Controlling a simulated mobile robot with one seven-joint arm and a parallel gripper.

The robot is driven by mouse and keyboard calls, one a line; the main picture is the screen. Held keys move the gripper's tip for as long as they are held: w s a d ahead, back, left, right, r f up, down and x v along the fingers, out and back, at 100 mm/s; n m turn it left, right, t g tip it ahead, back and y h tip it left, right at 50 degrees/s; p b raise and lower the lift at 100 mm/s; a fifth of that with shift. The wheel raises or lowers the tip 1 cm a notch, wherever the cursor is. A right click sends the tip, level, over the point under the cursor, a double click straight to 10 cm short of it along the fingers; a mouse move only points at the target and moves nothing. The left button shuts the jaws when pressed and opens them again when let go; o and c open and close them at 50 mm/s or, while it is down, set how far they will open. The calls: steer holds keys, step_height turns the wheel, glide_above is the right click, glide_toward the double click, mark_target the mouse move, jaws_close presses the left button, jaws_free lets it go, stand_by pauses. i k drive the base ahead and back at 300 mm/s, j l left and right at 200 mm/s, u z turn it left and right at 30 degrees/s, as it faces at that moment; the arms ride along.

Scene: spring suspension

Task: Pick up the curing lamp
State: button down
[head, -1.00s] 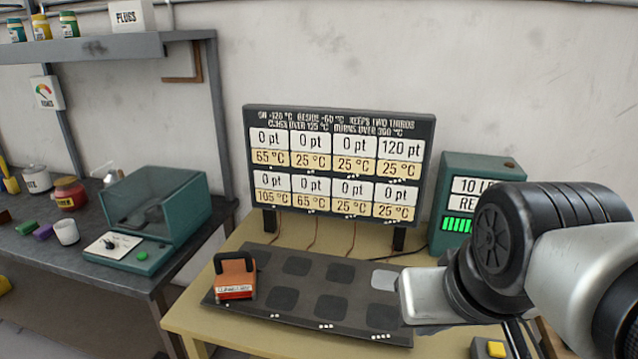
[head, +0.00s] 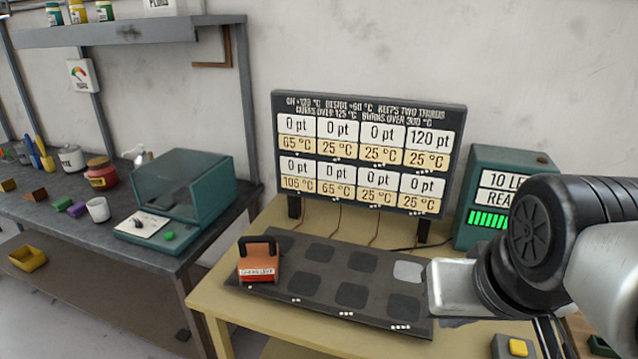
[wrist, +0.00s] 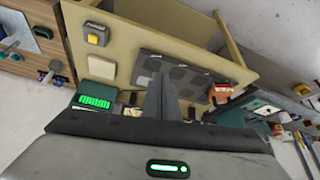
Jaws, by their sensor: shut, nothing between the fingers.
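The orange curing lamp (head: 258,262) has a black handle on top and a small label on its front. It stands upright on the left end of the dark mat (head: 330,322) on the pale yellow table. It also shows in the wrist view (wrist: 221,92), at the far side of the mat. My gripper (wrist: 162,88) is shut and empty in the wrist view, over the near part of the mat and apart from the lamp. In the head view my arm is at the right, and the fingertips cannot be made out.
A display board (head: 368,150) stands behind the mat, with a green box (head: 500,170) to its right. A yellow button (head: 517,347) is at the front right. A grey bench (head: 60,228) at the left holds a teal machine (head: 190,190) and several jars.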

mark_target(258, 262)
steer(key=i+j, duration=0.1)
steer(key=j, duration=0.3)
steer(key=i+j, duration=0.1)
steer(key=j, duration=0.35)
steer(key=i+j, duration=0.1)
steer(key=j, duration=0.7)
steer(key=i+j, duration=0.15)
steer(key=j, duration=0.3)
steer(key=i+j+u, duration=0.1)
steer(key=j, duration=0.3)
